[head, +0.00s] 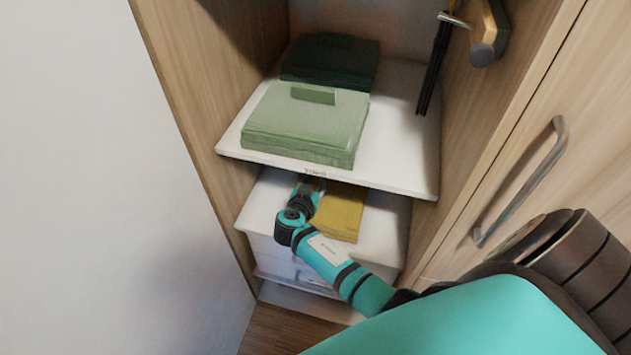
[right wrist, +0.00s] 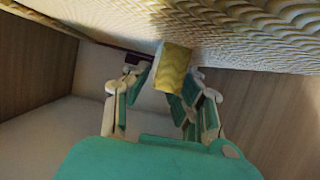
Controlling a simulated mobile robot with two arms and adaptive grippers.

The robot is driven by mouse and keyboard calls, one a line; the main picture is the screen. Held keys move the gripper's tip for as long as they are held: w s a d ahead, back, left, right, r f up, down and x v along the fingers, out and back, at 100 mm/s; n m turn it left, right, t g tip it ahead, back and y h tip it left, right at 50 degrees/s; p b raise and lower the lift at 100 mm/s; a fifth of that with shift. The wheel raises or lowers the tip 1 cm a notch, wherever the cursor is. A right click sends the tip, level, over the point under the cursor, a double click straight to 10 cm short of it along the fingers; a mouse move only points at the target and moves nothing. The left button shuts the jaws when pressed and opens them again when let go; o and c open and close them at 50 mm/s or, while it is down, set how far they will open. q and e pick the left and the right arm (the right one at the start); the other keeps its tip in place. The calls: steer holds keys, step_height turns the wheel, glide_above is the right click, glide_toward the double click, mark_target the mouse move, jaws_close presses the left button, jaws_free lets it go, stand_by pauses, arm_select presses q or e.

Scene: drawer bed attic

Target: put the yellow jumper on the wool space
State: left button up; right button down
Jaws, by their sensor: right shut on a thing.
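The yellow jumper (head: 342,212) is a flat folded stack on the white lower shelf (head: 262,207) of the wardrobe. It lies at the right of that shelf, under the upper shelf. My right gripper (head: 312,184) reaches in at the jumper's left side, its tips partly hidden below the upper shelf's edge. I cannot tell which space is the wool space. My left gripper is not in view.
The white upper shelf (head: 398,165) holds light green folded clothes (head: 300,130) and a dark green stack (head: 330,60). Dark hanging items (head: 435,65) are at the upper right. Wooden walls flank the shelves closely. A door handle (head: 520,185) stands out at right.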

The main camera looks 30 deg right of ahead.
steer(key=shift+f, duration=0.1)
steer(key=c, duration=1.1)
jaws_free()
steer(key=shift+w+d, duration=0.1)
steer(key=shift+d, duration=0.05)
steer(key=v, duration=1.2)
